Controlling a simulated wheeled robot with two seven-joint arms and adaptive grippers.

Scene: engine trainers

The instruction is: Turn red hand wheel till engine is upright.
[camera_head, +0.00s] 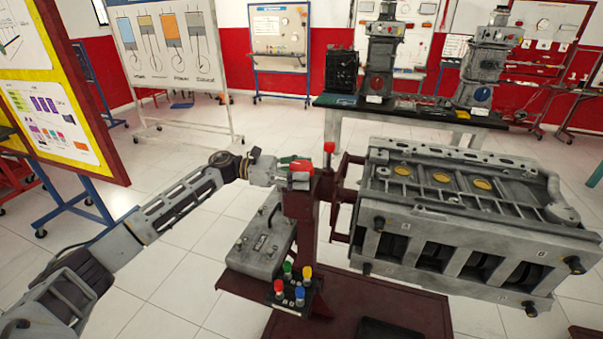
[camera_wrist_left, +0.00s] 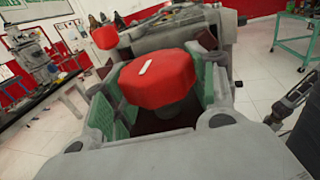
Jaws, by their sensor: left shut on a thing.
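The red hand wheel (camera_head: 302,166) sits at the top of the dark red stand (camera_head: 303,205) in the head view, partly covered by my gripper. In the left wrist view the wheel (camera_wrist_left: 155,78) is a red, many-sided knob with a white mark on its face. My left gripper (camera_head: 289,170) is shut on it, with green finger pads on both sides of the knob. The grey engine block (camera_head: 450,234) is mounted to the right of the stand. Its face with yellow round parts points mostly upward; its exact tilt is hard to tell. My right gripper is not in view.
A second red knob (camera_head: 329,147) stands upright just behind the wheel. A grey box (camera_head: 262,245) and colored buttons (camera_head: 292,284) are low on the stand. A table (camera_head: 440,115) with engine parts is behind. The tiled floor at left is mostly clear.

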